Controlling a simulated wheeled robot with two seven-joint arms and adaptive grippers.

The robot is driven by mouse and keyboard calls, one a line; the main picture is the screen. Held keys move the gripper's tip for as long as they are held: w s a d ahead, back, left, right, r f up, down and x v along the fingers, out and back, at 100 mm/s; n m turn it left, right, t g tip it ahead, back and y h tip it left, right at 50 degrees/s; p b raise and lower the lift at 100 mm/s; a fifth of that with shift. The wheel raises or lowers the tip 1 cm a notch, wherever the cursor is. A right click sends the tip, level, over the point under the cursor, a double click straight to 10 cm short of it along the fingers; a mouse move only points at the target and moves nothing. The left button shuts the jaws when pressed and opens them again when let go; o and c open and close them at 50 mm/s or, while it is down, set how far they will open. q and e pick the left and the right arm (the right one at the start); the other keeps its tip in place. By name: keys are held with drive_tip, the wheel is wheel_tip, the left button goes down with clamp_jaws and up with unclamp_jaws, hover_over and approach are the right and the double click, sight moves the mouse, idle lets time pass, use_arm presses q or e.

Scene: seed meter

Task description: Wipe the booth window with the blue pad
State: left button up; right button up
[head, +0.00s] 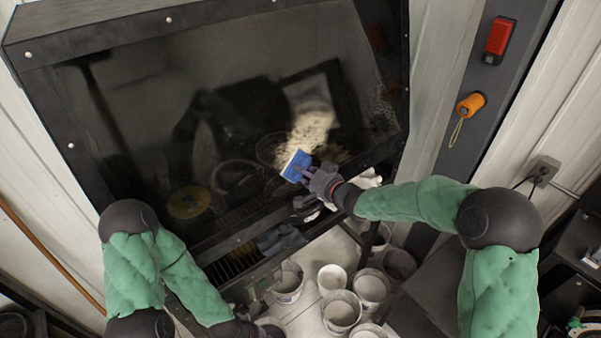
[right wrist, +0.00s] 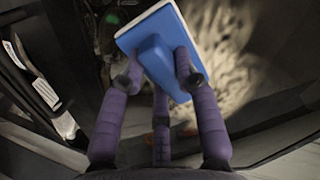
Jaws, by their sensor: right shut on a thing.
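The booth window (head: 150,120) is a large dark reflective pane in a black riveted frame. My right gripper (head: 308,174) is shut on the blue pad (head: 293,165) by its raised grip. The pad lies at the lower right part of the window; I cannot tell whether it touches the glass. In the right wrist view the blue pad (right wrist: 150,50) has a pale edge, with purple fingers around its grip. A pale, speckled patch (head: 312,122) shows just above the pad. My left arm reaches down to the bottom edge of the head view, where its gripper is not clearly visible.
Several pale buckets (head: 341,309) stand below the booth. A grey glove (head: 281,239) lies at the booth's lower edge. A red box (head: 499,38) and an orange knob (head: 470,104) are on the dark post at right.

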drive_tip(key=shift+w+d+r+p, duration=0.1)
drive_tip(key=shift+w+d+p, duration=0.8)
drive_tip(key=shift+d, duration=0.25)
